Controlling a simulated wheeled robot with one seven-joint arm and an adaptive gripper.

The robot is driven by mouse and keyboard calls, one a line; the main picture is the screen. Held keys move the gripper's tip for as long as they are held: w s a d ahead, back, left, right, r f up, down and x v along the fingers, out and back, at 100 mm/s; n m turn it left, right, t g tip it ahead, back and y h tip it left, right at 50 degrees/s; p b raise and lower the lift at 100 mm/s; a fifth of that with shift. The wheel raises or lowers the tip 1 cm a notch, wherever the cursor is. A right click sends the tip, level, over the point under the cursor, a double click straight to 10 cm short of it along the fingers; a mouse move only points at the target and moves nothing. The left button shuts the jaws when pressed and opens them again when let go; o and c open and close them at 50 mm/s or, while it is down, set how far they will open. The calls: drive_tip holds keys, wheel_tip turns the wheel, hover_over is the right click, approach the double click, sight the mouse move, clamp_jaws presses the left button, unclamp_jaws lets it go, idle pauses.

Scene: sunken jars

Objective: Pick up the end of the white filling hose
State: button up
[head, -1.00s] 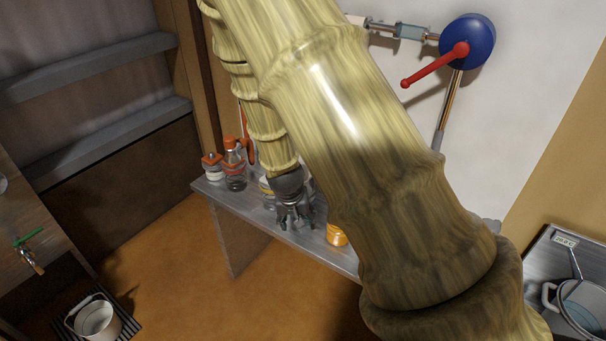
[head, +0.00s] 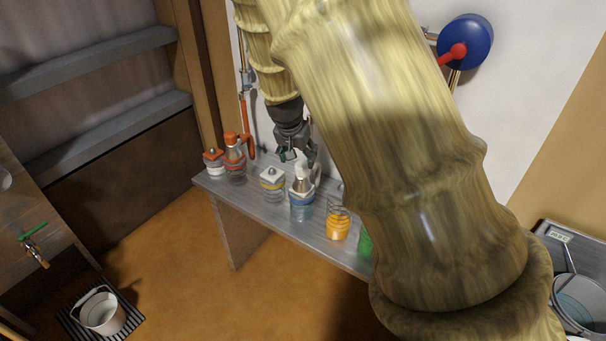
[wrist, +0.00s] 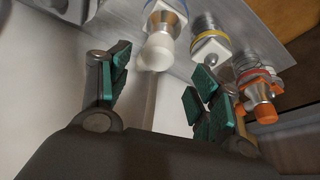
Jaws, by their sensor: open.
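The end of the white filling hose (head: 301,163) stands upright in the top of a jar with a blue band (head: 302,206) on the metal bench. In the wrist view the white end (wrist: 157,52) shows as a pale cap at the jar's metal cone, and a white length (wrist: 166,105) runs from it down between my fingers. My gripper (head: 297,153) is open just above and behind the white end in the head view. In the wrist view its green-padded fingers (wrist: 158,82) are spread on either side of the white length. I cannot tell whether they touch it.
My arm hides the bench's right part.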

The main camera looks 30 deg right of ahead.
sight(302, 162)
drive_tip(key=shift+p+x, duration=1.05)
drive_tip(key=shift+x, duration=2.05)
drive_tip(key=shift+s+d, duration=0.1)
drive_tip(key=shift+s, duration=0.05)
drive_tip(key=shift+c, duration=0.3)
drive_tip(key=c, duration=1.2)
drive_tip(key=shift+o, duration=0.2)
drive_tip(key=shift+r, duration=0.15)
drive_tip(key=shift+r+b, duration=0.4)
drive_tip(key=shift+r, duration=0.2)
drive_tip(key=shift+r+b, duration=0.35)
drive_tip(key=shift+r, duration=0.5)
drive_tip(key=s+a+r+b, duration=0.1)
drive_tip(key=s+a+b, duration=0.2)
drive_tip(key=s+a, duration=0.7)
drive_tip(key=shift+s+a+r+b, duration=0.2)
drive_tip(key=shift+s+r+b, duration=0.2)
drive_tip(key=shift+s, duration=0.65)
